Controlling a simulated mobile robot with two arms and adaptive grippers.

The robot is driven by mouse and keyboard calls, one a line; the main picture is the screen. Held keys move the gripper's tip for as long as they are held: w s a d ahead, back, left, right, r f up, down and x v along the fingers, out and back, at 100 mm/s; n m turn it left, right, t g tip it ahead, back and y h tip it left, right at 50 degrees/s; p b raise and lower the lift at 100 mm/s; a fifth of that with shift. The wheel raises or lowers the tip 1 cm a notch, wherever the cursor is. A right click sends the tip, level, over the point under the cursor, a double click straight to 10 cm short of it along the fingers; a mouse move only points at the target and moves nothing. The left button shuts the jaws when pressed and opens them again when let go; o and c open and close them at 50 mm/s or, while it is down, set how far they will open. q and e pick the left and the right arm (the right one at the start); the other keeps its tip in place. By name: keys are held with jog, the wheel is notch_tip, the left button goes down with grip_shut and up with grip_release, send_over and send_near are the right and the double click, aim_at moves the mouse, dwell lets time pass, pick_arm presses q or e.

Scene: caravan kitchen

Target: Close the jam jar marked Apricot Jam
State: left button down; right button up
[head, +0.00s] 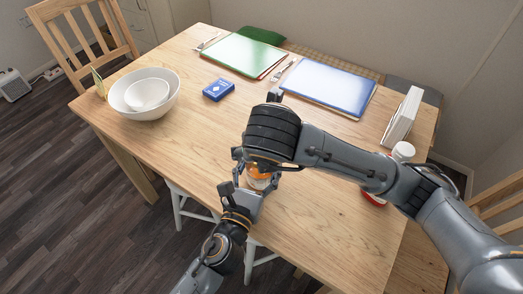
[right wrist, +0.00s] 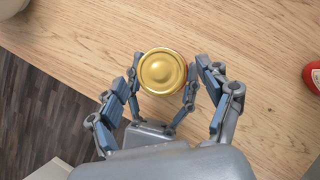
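A small jar (head: 258,182) with orange contents and a pale label stands over the table's near side, partly hidden by my arms. I cannot read the label. Its round gold lid (right wrist: 163,72) shows from above in the right wrist view, over the jar's mouth; I cannot tell how tightly it sits. My left gripper (head: 254,190) reaches up from the near edge, its fingers closed around the jar's body. My right gripper (right wrist: 169,63) is above the jar, its fingers spread on either side of the lid with a visible gap on the right.
A red-and-white container (head: 374,199) stands to the right, partly behind my right arm, near a white-topped one (head: 403,151). White bowls (head: 126,100), a blue card box (head: 218,90), green (head: 243,52) and blue (head: 332,82) boards lie farther back.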

jog(key=shift+r, duration=2.25)
jog(key=shift+c, duration=0.4)
